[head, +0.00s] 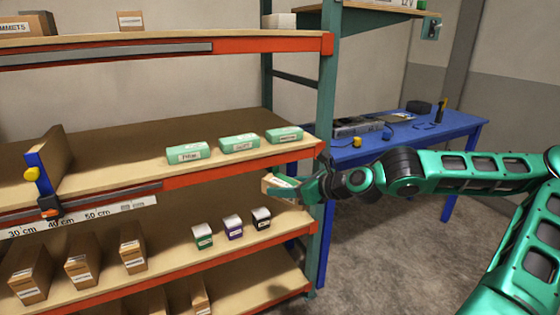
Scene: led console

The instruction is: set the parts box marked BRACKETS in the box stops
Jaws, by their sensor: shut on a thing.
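My gripper (288,186) is shut on a small cardboard box (274,187) with a pale label. It holds the box just in front of the rack's right side, a little below the middle shelf's front edge. The label's words are too small to read, so I cannot tell if it says BRACKETS. The gripper's fingers hide part of the box. I cannot make out the box stops for certain. A blue upright plate with a yellow knob (32,174) stands at the left of the middle shelf.
Green boxes (239,143) line the middle shelf's right. The shelf below carries small boxes (233,227) and brown cartons (82,262). A carton ending in "MMETS" (14,28) sits on the upper shelf. The rack's green post (325,110) is close to my gripper. A blue workbench (440,133) stands behind.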

